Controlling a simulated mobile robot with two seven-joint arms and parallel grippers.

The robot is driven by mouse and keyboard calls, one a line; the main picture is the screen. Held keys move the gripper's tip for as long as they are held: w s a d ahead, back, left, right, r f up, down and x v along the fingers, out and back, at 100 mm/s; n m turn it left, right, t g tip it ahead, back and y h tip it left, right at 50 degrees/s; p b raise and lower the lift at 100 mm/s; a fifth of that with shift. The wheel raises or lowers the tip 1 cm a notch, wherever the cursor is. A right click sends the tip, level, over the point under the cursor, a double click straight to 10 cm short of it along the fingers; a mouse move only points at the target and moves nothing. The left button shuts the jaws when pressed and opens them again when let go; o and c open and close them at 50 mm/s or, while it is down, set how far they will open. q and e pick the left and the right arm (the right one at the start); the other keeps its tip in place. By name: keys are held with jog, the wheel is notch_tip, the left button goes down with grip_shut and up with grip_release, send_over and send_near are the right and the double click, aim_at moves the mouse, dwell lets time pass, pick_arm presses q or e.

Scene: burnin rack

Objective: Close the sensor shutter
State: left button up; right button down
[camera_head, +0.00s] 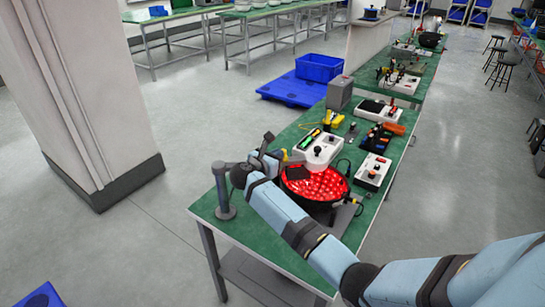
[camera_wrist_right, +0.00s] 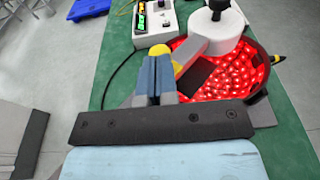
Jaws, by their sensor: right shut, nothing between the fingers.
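A dark round dish (camera_head: 322,187) full of glowing red pieces stands near the front of the green table. The wrist view shows the dish (camera_wrist_right: 222,88) too, with a dark flat plate (camera_wrist_right: 197,75) over part of it. This plate may be the shutter; I cannot tell for certain. A grey arm with a white cylinder (camera_wrist_right: 213,32) and black knob passes above the dish in the wrist view. My right gripper (camera_wrist_right: 157,65) is shut and empty, left of the plate, with a yellow part just behind its fingers. I cannot tell whether it touches either. My left gripper is out of view.
A grey post (camera_head: 223,192) stands at the table's left front corner. White control boxes (camera_head: 373,173), (camera_head: 318,150) and a grey box (camera_head: 340,92) stand beyond the dish. A concrete pillar (camera_head: 85,80) is left of the table, with open floor between.

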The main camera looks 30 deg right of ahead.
dwell(0.3)
pick_arm(q)
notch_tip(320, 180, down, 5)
jog(key=b, duration=0.5)
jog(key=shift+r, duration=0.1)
pick_arm(e)
jog(key=s+d, duration=0.2)
jog(key=d, duration=0.3)
jog(key=shift+s+d, duration=0.3)
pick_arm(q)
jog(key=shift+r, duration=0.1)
pick_arm(e)
jog(key=shift+a, duration=0.1)
